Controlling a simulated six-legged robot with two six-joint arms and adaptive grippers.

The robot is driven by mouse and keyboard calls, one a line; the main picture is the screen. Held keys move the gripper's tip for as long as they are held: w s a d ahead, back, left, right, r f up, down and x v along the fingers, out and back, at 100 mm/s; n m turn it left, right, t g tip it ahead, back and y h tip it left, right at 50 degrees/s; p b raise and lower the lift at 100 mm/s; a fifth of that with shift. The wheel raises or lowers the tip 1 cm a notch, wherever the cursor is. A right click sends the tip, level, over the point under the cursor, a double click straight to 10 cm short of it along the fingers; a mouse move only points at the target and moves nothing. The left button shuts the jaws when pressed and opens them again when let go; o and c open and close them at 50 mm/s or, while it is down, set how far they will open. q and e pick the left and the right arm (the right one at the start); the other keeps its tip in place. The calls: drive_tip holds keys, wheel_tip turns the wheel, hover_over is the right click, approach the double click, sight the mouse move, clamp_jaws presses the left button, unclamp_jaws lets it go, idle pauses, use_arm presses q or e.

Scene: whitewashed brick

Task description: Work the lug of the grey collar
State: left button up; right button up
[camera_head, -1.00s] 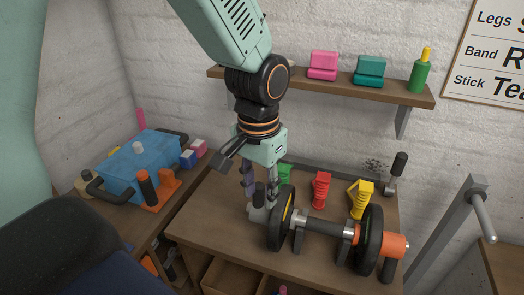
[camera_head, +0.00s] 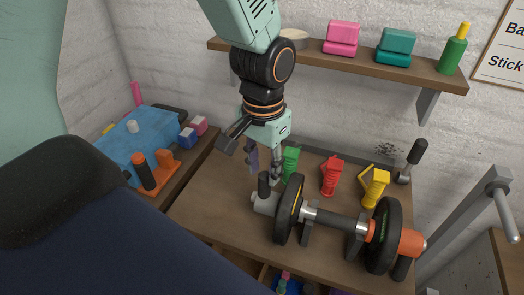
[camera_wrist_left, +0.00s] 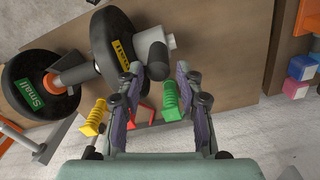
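The grey collar (camera_head: 262,202) sits on the left end of a barbell, against a black plate (camera_head: 289,209). Its lug (camera_head: 264,183) is a short black handle that points up in the head view. My left gripper (camera_head: 264,172) hangs just above and behind the lug, fingers apart and empty. In the left wrist view, the open left gripper (camera_wrist_left: 158,68) has the lug (camera_wrist_left: 158,60) just beyond its fingertips, roughly between them. The grey collar (camera_wrist_left: 148,40) shows behind it. I see no contact. My right gripper is not in view.
An orange collar (camera_head: 411,243) is at the bar's right end. Green (camera_head: 290,163), red (camera_head: 332,175) and yellow (camera_head: 375,187) clamps stand behind the bar. A shelf (camera_head: 310,57) runs along the wall. A blue box (camera_head: 135,148) stands left; the bench (camera_head: 205,204) left of the collar is clear.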

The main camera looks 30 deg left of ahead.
sight(267, 173)
use_arm(q)
drive_tip(key=f, duration=0.2)
drive_tip(key=d+f, duration=0.1)
drive_tip(key=shift+w+f, duration=0.2)
drive_tip(key=shift+w, duration=0.05)
drive_tip(key=shift+a+f, duration=0.25)
drive_tip(key=shift+s+a+f, duration=0.1)
drive_tip(key=shift+s+a, duration=0.2)
drive_tip(key=shift+d, duration=0.2)
drive_tip(key=shift+w+d, duration=0.25)
drive_tip(key=c, duration=0.3)
drive_tip(key=shift+s+a, duration=0.15)
drive_tip(key=shift+a, duration=0.25)
clamp_jaws()
drive_tip(key=shift+d, duration=0.15)
